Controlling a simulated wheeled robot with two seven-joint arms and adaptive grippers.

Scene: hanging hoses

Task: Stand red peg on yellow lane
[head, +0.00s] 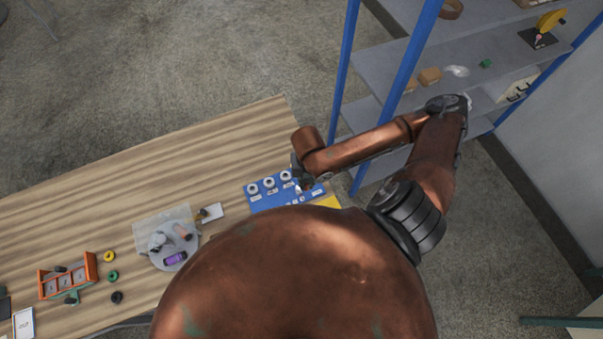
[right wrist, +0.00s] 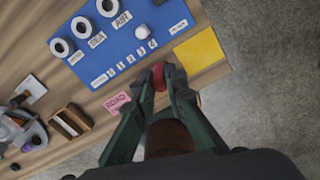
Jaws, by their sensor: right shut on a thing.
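In the right wrist view my right gripper (right wrist: 160,72) has its dark green fingers closed on the red peg (right wrist: 158,79). Only a small red part shows between the fingertips; its lower end is hidden. The fingertips are over the table near the lower edge of the blue board. The yellow lane (right wrist: 200,48), a flat yellow patch, lies to the right of the peg, beside the board. In the head view part of the yellow lane (head: 328,201) shows behind my own copper body. My right gripper (head: 299,183) is small there, above the board. My left gripper is not in view.
The blue board (right wrist: 118,45) carries several white rings, labels and a white knob (right wrist: 143,32). A pink card (right wrist: 117,102) and a small wooden box (right wrist: 70,122) lie nearby. A round grey tray (head: 168,253) and an orange rack (head: 67,277) stand left. Shelving (head: 440,60) rises beyond the table.

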